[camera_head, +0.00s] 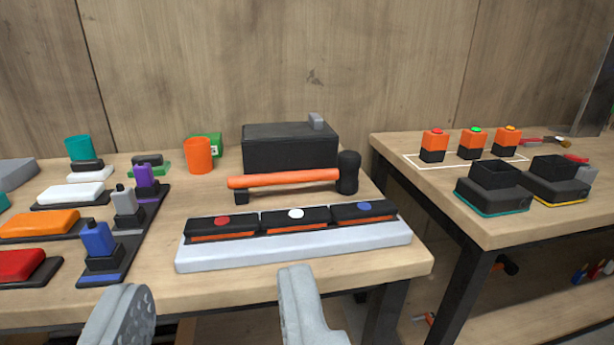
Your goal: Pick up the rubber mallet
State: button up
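The rubber mallet (285,179) lies on the left table, its orange handle running left to right and its black head (348,172) at the right end. The handle appears to rest on a low dark support in front of a black box. My gripper (218,310) shows at the bottom of the view. Its two grey fingers are wide apart with nothing between them. It is nearer to me than the mallet and apart from it.
A grey tray (300,256) with three black blocks lies between my gripper and the mallet. A black box (290,148) stands behind the mallet. An orange cup (198,155) and several coloured parts stand to the left. A second table (480,225) with chargers is on the right.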

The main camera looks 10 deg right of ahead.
aim_at(348, 162)
jog(key=i+l, duration=0.75)
